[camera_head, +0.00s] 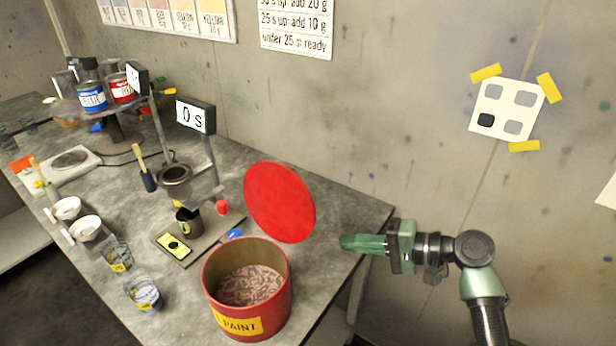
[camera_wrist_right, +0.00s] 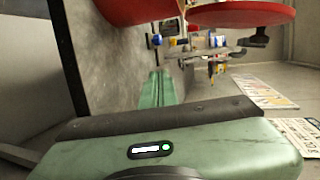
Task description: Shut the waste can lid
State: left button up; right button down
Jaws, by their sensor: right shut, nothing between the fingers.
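The red waste can (camera_head: 277,304) stands at the table's near right corner, with a yellow label reading PAINT on its side. Its round red lid (camera_head: 279,202) is open, standing up steeply at the can's back edge. Brownish shredded-looking stuff shows inside. My right gripper (camera_head: 346,243) is shut and empty, to the right of the lid and apart from it. In the right wrist view the shut green fingers (camera_wrist_right: 154,88) point toward the bench, with the lid (camera_wrist_right: 235,14) and part of the red can (camera_wrist_right: 140,8) at the top. My left gripper is not in view.
A timer display (camera_head: 195,116) reading 0 s stands behind a metal cup (camera_head: 176,175). Glass jars (camera_head: 143,292) stand left of the can. A yellow device (camera_head: 174,246) lies on a board. The grey wall rises behind; the space right of the table is open.

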aim_at(283, 200)
jog(key=w+d+r+m+t+y, duration=0.15)
jog(key=w+r+y, duration=0.3)
jog(key=r, duration=0.65)
jog(key=a+r+p, duration=0.2)
jog(key=a+p, duration=0.4)
jog(key=a, duration=0.5)
jog(key=shift+w+h, duration=0.4)
jog(key=shift+h, duration=0.05)
jog(key=shift+w, duration=0.1)
